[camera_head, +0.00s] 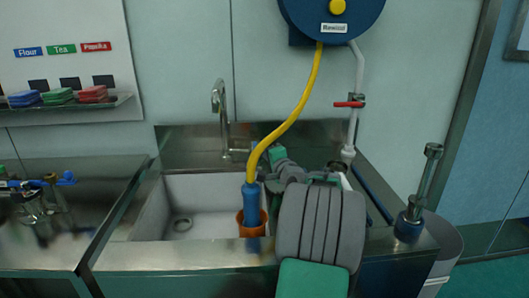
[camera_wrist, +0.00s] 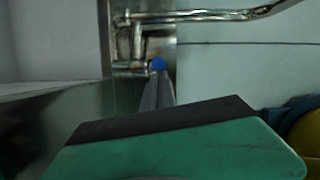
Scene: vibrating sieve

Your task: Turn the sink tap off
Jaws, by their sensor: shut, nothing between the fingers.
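The metal sink tap (camera_head: 224,118) rises behind the sink basin (camera_head: 147,210), with a curved spout. In the wrist view the tap (camera_wrist: 138,45) lies along the top, with its spout running to the right. A round blue end (camera_wrist: 158,63) shows near its base. My gripper (camera_wrist: 158,84) is shut and empty, its grey fingertips just below this blue end in the picture. I cannot tell whether they touch it. In the head view the gripper's tips are partly hidden by the yellow hose near the tap's base. No running water can be made out.
The yellow hose (camera_head: 300,105) hangs from a blue reel (camera_head: 345,15) to a blue nozzle (camera_head: 252,205) in an orange holder (camera_head: 240,224). A white pipe with a red valve handle (camera_head: 349,104) stands right of the tap. A shelf (camera_head: 122,100) holds coloured packets at left.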

